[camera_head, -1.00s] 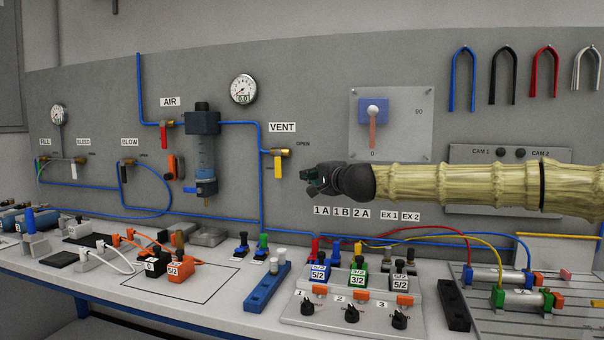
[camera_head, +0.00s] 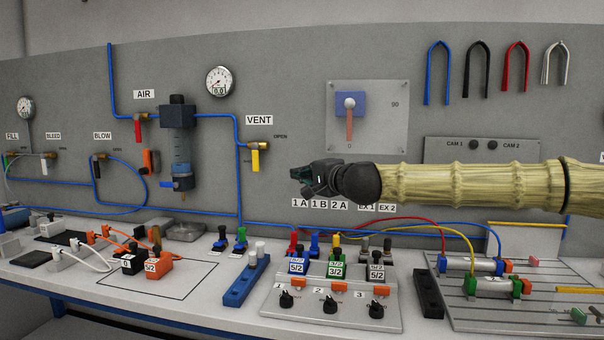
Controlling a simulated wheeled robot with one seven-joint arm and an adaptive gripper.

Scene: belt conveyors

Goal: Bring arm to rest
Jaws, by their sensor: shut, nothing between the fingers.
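My arm (camera_head: 465,184) reaches in from the right edge, level across the view, in front of the grey panel. My black gripper (camera_head: 300,176) is at its left end, pointing left. It is shut and holds nothing. It is in the air above the bench, right of and below the yellow-handled VENT valve (camera_head: 256,150), and it seems apart from everything around it. Part of the panel behind the arm is hidden.
A grey block with valves and knobs (camera_head: 330,302) stands on the bench below my gripper. Cylinders (camera_head: 490,285) lie on a slotted plate at right. A blue bar (camera_head: 246,282) and orange-plugged parts (camera_head: 158,265) are further left. Tubes hang on the panel (camera_head: 438,75).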

